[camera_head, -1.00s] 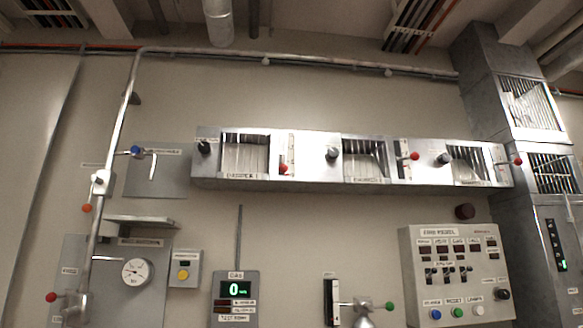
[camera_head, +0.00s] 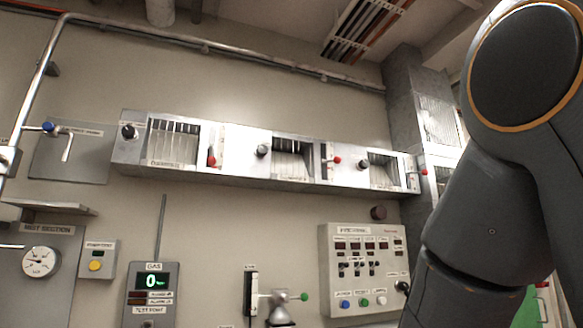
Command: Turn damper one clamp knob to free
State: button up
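A long metal duct (camera_head: 230,178) runs along the wall with three damper windows. The leftmost damper (camera_head: 172,142) has a black round clamp knob (camera_head: 128,131) at its upper left and a red-tipped lever (camera_head: 212,160) at its right. The labels are too small to read surely. My arm fills the right side of the view; my gripper is outside the picture.
Below the duct are a gauge (camera_head: 41,262), a box with a yellow button (camera_head: 96,265), a gas display (camera_head: 151,283) reading 0 and a control panel (camera_head: 360,262). A shelf (camera_head: 50,206) and pipe (camera_head: 40,80) stand out at left.

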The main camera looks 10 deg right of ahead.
aim_at(129, 132)
jog(key=u, duration=2.65)
jog(key=i, duration=2.2)
jog(key=z, duration=3.4)
